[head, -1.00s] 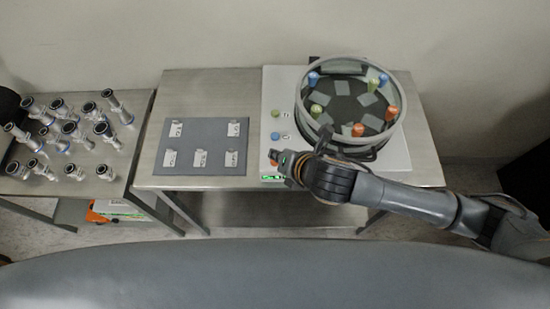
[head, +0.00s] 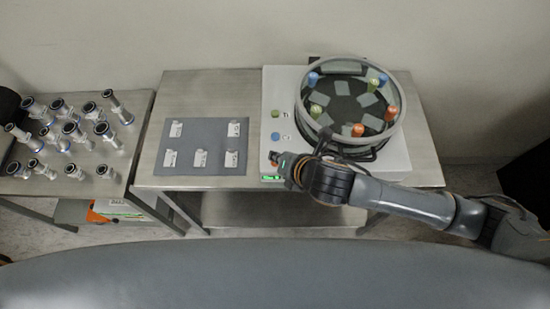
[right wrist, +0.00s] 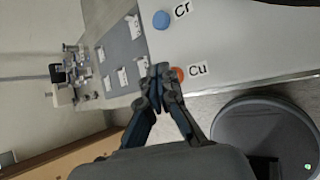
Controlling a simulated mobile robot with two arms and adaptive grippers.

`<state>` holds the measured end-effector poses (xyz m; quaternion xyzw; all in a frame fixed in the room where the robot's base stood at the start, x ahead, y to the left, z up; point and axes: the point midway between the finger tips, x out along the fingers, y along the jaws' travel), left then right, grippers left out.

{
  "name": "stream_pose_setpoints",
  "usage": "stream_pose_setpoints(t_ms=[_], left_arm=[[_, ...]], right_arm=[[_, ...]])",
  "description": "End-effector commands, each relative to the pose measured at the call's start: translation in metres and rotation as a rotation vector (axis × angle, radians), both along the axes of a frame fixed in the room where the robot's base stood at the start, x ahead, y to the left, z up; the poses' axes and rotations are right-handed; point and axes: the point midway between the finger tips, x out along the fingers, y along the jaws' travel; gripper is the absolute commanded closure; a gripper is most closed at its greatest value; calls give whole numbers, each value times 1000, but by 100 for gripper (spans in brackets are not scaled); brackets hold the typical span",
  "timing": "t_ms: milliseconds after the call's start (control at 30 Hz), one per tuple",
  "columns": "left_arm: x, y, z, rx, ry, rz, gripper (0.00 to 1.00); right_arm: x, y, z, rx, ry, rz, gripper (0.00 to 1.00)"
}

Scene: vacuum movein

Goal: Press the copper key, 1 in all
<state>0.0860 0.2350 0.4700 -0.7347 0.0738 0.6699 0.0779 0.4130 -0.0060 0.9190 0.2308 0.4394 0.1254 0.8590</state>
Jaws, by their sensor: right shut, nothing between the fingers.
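The copper key is an orange round button (right wrist: 179,73) beside a "Cu" label (right wrist: 198,71) in the right wrist view. My right gripper (right wrist: 160,70) is shut and empty, its fingertips at the left edge of the key and partly covering it. I cannot tell whether they touch it. In the head view the right gripper (head: 278,158) is over the front left of the white panel (head: 285,85) and hides most of the key. A blue key (right wrist: 161,19) labelled "Cr" is beside it. My left gripper is not in view.
A round glass-walled chamber (head: 397,125) with coloured pieces stands on the panel, behind my right arm. A grey mat (head: 185,137) with several labelled cards lies to the left. Several metal fittings (head: 75,130) stand on the left table. A green display (head: 271,178) is at the panel's front.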

Motion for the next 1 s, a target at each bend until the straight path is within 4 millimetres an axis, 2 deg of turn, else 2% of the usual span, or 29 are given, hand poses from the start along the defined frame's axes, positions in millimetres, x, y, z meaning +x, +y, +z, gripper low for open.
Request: stream_pose_setpoints(t_ms=[1000], left_arm=[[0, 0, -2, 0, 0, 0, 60]], right_arm=[[0, 0, -11, 0, 2, -1, 100]])
